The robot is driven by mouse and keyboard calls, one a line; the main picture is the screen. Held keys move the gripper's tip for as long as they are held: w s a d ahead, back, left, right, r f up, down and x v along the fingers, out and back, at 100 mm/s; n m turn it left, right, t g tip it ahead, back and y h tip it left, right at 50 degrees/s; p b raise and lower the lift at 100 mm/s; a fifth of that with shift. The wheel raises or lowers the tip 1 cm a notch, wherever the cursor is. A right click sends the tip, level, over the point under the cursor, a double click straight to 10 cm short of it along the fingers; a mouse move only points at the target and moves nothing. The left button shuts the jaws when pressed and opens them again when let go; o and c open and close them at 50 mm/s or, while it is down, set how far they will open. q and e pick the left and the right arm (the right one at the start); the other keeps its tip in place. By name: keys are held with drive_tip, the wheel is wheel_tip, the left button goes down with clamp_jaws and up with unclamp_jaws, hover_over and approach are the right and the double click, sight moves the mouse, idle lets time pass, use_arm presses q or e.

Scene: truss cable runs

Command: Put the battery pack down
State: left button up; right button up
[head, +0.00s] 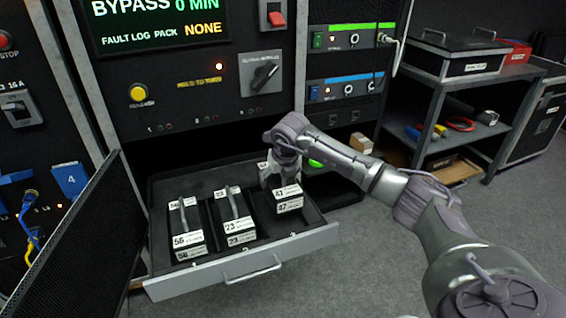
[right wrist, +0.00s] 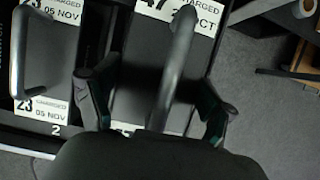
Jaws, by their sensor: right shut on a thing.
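The battery pack labelled 47 (head: 289,199) is at the right side of the open drawer (head: 235,270). My right gripper (head: 282,168) is over it and shut on its bar handle. In the right wrist view the handle (right wrist: 176,65) runs between the two fingers of the gripper (right wrist: 158,112). The front of pack 47 sits farther up in the picture than the row of its neighbours. I cannot tell whether its underside touches the drawer floor. My left gripper is not in view.
Packs labelled 23 (head: 237,222) and 56 (head: 184,232) stand in the drawer to the left of pack 47. A mesh door (head: 85,245) stands open at the left. A shelf cart (head: 470,105) stands at the right, with open floor before it.

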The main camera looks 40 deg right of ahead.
sight(279, 187)
drive_tip(key=shift+s+a+f, duration=0.5)
drive_tip(key=shift+s+a, duration=0.1)
drive_tip(key=shift+a, duration=0.2)
drive_tip(key=shift+f+b, duration=0.45)
drive_tip(key=shift+f, duration=1.55)
drive_tip(key=o, duration=1.7)
drive_tip(key=shift+s+f, duration=0.1)
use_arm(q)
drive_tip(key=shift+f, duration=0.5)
use_arm(e)
drive_tip(key=p+v, duration=0.1)
drive_tip(key=v, duration=0.4)
drive_tip(key=shift+r, duration=0.35)
drive_tip(key=p+v, duration=0.1)
drive_tip(key=v, duration=0.5)
drive_tip(key=shift+s+a+r, duration=0.1)
drive_tip(key=shift+s+r, duration=0.05)
drive_tip(key=shift+s, duration=0.15)
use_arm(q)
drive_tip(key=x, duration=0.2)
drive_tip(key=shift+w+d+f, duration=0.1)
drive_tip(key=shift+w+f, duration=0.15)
